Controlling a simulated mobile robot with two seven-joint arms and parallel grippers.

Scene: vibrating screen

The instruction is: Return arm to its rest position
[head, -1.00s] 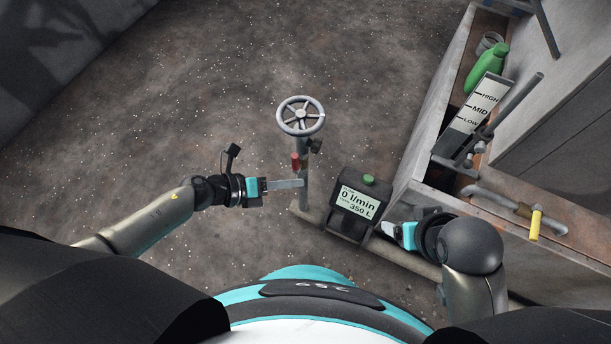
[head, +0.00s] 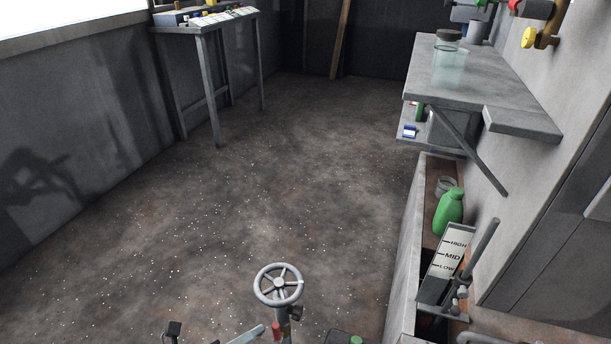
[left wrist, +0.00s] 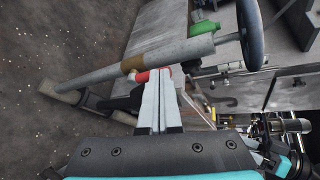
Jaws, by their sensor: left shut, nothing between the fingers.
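My left gripper (head: 248,336) shows only at the bottom edge of the head view, close to the left of the valve post. In the left wrist view its two pale fingers (left wrist: 158,105) lie together, shut with nothing between them. The grey handwheel (head: 278,285) stands on its post right of the gripper. The red handle (head: 276,331) on the post is just beyond the fingertips, and it also shows in the left wrist view (left wrist: 142,77); whether they touch I cannot tell. My right gripper is out of the head view.
A trough holds a green bottle (head: 449,212) and a level gauge (head: 447,256) at right. A wall shelf (head: 480,82) carries a glass jar (head: 449,62). A table (head: 205,28) stands at the far left. The floor (head: 230,190) between is clear.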

